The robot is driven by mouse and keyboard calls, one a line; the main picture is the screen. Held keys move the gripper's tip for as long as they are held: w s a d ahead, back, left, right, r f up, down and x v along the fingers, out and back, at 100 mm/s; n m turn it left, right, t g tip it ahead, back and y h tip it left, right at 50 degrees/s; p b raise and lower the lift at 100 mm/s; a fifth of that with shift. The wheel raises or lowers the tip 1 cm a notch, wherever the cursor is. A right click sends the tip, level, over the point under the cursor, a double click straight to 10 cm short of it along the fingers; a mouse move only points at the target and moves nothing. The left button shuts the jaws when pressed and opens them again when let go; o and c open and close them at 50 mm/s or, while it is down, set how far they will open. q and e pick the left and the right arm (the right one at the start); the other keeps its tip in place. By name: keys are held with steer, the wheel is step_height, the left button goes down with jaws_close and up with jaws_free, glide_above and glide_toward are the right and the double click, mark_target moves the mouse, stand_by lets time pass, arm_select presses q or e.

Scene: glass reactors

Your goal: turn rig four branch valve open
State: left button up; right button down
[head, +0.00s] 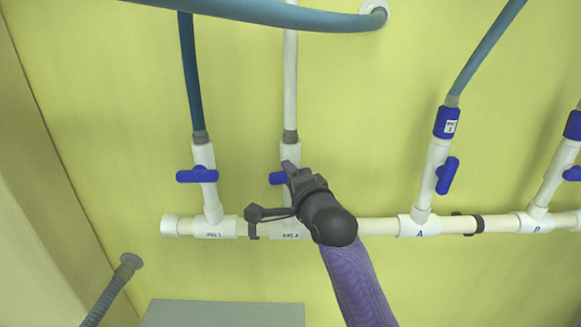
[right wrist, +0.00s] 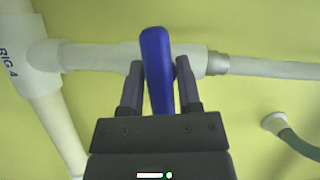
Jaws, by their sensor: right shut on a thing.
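The rig four branch valve is a blue lever handle (head: 275,178) on a white branch pipe (head: 290,152) that rises from a tee labelled RIG 4 (head: 290,236). In the right wrist view the blue handle (right wrist: 157,70) stands between the two fingers, lying crosswise to the white branch pipe (right wrist: 100,56). The RIG 4 label shows on the tee (right wrist: 14,65) at the left there. My right gripper (head: 289,172) is shut on the handle and hides part of it in the head view. My left gripper is not in view.
A similar blue-handled valve (head: 197,175) sits on the branch to the left, its handle crosswise. To the right, valve A's handle (head: 447,175) runs closer to along its pipe. Blue hoses (head: 260,12) cross above. A grey box (head: 222,313) is at the bottom.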

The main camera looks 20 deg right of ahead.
steer(key=n+g+p, duration=0.1)
steer(key=n+p, duration=0.1)
steer(key=p, duration=0.1)
steer(key=n+g+h+p, duration=0.1)
steer(key=n+p, duration=0.1)
steer(key=p, duration=0.1)
steer(key=shift+r+p, duration=0.2)
steer(key=shift+p, duration=0.1)
steer(key=shift+n+g+h+p, duration=0.3)
steer(key=shift+n+h+p, duration=0.1)
steer(key=shift+n+p, duration=0.35)
steer(key=shift+f+n+g+h+p, duration=0.15)
steer(key=shift+n+g+h+p, duration=0.25)
steer(key=shift+n, duration=0.65)
steer(key=shift+f+n+g+h, duration=0.1)
steer(key=shift+n+g+h, duration=0.4)
steer(key=shift+n+h, duration=0.95)
steer(key=shift+n+y, duration=0.25)
steer(key=shift+n, duration=0.1)
steer(key=shift+c, duration=2.2)
jaws_free()
